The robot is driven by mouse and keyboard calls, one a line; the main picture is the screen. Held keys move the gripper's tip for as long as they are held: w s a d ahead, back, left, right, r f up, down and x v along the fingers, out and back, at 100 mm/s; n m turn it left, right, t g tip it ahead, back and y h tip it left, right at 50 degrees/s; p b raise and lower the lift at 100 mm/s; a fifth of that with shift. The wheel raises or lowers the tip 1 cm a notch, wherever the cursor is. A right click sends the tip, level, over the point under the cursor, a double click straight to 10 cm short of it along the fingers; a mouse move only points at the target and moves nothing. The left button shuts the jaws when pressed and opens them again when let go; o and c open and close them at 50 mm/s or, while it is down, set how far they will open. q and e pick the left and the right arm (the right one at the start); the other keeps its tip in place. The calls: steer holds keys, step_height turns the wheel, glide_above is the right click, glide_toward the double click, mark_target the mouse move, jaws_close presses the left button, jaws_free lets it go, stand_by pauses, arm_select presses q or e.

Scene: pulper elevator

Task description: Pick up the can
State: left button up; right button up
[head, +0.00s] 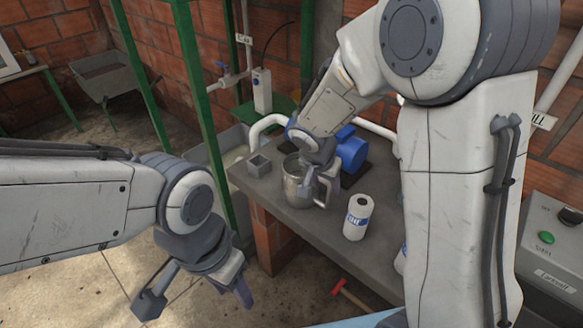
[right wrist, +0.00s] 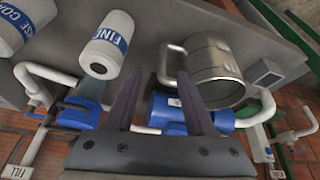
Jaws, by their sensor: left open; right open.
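A metal can with a side handle (head: 296,188) stands upright on the grey worktop; in the right wrist view the can (right wrist: 216,62) lies right of the fingers, its handle toward them. My right gripper (head: 318,182) is over the worktop at the can, partly covering it in the head view. In the right wrist view my right gripper (right wrist: 158,98) has its two fingers apart with nothing between them; I cannot tell whether it touches the can. My left gripper (head: 197,292) is open and empty, low at the left, away from the worktop.
A white canister with a blue label (head: 357,218) stands right of the can, with another (right wrist: 20,25) beyond it. A blue motor (head: 351,150) and white pipes are behind. A small grey box (head: 259,165) is left. Green posts rise left of the worktop (head: 315,228).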

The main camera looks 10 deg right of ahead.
mark_target(328, 191)
steer(key=shift+w+d+r+x, duration=0.1)
steer(key=shift+w+x, duration=0.15)
steer(key=shift+x, duration=1.55)
steer(key=shift+w+d+r+x, duration=0.1)
steer(key=shift+w+x, duration=0.15)
steer(key=shift+x, duration=1.6)
steer(key=shift+w+r+x, duration=0.1)
steer(key=shift+w+x, duration=0.15)
steer(key=shift+x, duration=1.55)
jaws_close()
